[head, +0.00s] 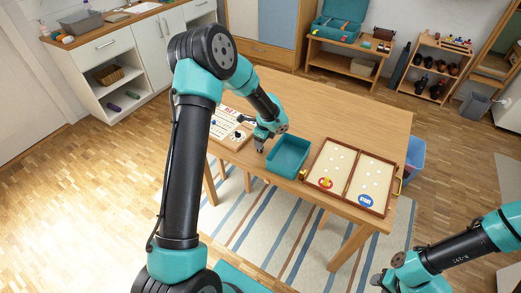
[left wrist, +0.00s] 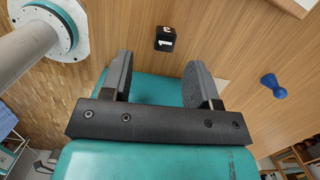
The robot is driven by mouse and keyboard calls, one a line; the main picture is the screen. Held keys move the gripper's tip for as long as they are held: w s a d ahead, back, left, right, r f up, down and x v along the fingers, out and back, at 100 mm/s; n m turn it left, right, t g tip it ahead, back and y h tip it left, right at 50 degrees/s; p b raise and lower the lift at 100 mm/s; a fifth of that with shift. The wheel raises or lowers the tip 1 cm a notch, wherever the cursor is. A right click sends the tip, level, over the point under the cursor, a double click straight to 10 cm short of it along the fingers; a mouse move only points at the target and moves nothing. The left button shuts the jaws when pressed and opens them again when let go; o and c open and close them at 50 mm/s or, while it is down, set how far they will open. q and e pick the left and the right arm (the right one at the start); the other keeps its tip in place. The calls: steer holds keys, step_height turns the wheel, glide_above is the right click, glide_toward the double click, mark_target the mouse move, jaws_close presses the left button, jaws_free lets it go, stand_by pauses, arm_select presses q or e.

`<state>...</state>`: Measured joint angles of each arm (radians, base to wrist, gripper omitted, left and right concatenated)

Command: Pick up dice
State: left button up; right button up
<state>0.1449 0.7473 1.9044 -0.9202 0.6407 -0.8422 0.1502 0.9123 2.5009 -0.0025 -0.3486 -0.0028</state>
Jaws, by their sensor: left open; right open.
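A black die (left wrist: 166,38) with white and orange marks lies on the wooden table in the left wrist view, beyond and between my fingertips, not touching them. My left gripper (left wrist: 158,78) is open and empty, its two dark fingers apart. In the head view my left gripper (head: 260,143) is low over the table, between the game board and the teal tray; I cannot clearly pick out the die there. My right gripper (head: 379,281) is open at the lower right, away from the table.
In the head view a teal tray (head: 288,156) is right of my left gripper, then an open wooden game case (head: 347,184). A white game board (head: 227,124) lies to the left. The table's back is clear.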

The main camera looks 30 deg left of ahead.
arm_select(q)
steer(key=shift+w+a+f, duration=0.1)
steer(key=shift+a+f, duration=0.05)
steer(key=shift+f, duration=0.7)
steer(key=shift+w+a+f, duration=0.1)
steer(key=shift+a+f, duration=0.05)
steer(key=shift+f, duration=0.7)
steer(key=shift+w+a+f, duration=0.1)
steer(key=shift+a+f, duration=0.05)
steer(key=shift+f, duration=0.7)
steer(key=c, duration=1)
step_height(320, 180, up, 10)
